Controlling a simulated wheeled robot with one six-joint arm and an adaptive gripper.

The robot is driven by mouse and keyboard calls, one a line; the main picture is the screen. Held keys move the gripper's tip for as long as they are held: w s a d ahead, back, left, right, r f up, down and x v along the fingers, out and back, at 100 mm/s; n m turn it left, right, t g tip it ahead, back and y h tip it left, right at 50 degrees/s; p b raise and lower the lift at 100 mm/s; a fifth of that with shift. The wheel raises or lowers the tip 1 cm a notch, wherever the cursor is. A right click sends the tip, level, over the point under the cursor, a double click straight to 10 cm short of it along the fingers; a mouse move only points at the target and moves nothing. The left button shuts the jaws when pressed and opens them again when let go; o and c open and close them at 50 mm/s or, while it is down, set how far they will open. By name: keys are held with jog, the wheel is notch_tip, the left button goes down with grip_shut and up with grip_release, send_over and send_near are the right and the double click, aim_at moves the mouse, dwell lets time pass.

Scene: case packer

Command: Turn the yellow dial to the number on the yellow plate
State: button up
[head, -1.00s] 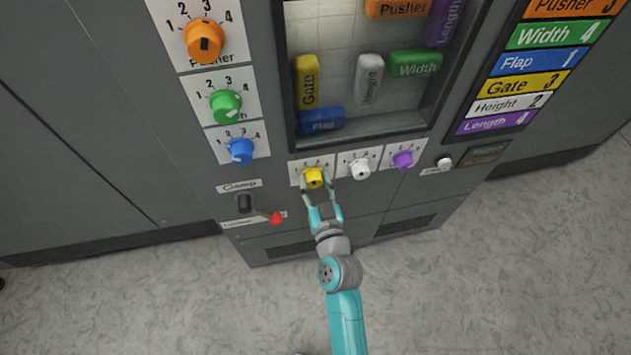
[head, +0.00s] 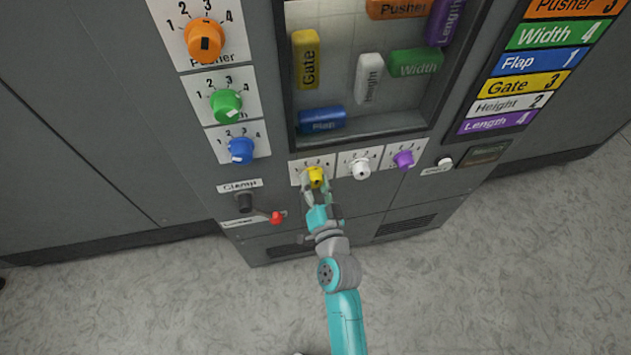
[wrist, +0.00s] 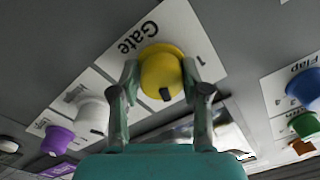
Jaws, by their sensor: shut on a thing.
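The yellow dial (head: 316,177) sits on a white scale plate below the window, at the left of a row of three dials. In the wrist view the yellow dial (wrist: 162,72) shows a dark mark on its lower front, and its plate reads "Gate" with a 1 visible; the other numbers are hidden. My gripper (head: 315,184) is shut on the yellow dial, one finger on each side. The yellow plate (head: 522,85) at the right reads "Gate 3". Inside the window, a yellow block (head: 306,60) is labelled Gate.
White (head: 361,168) and purple (head: 403,159) dials stand close to the right. Orange (head: 205,40), green (head: 226,103) and blue (head: 241,150) dials are at the left. A red-tipped clamp lever (head: 276,217) sticks out at lower left. The floor in front is clear.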

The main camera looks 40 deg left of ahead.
jog(key=shift+a+r, duration=0.2)
jog(key=shift+r, duration=0.05)
jog(key=o, duration=1.1)
jog(key=shift+a, duration=0.1)
jog(key=shift+f, duration=0.1)
jog(key=shift+d+f, duration=0.1)
jog(key=shift+d, duration=0.1)
jog(key=shift+s+d, duration=0.15)
jog(key=v, duration=1.1)
jog(key=shift+s+d, duration=0.1)
jog(key=shift+s, duration=0.1)
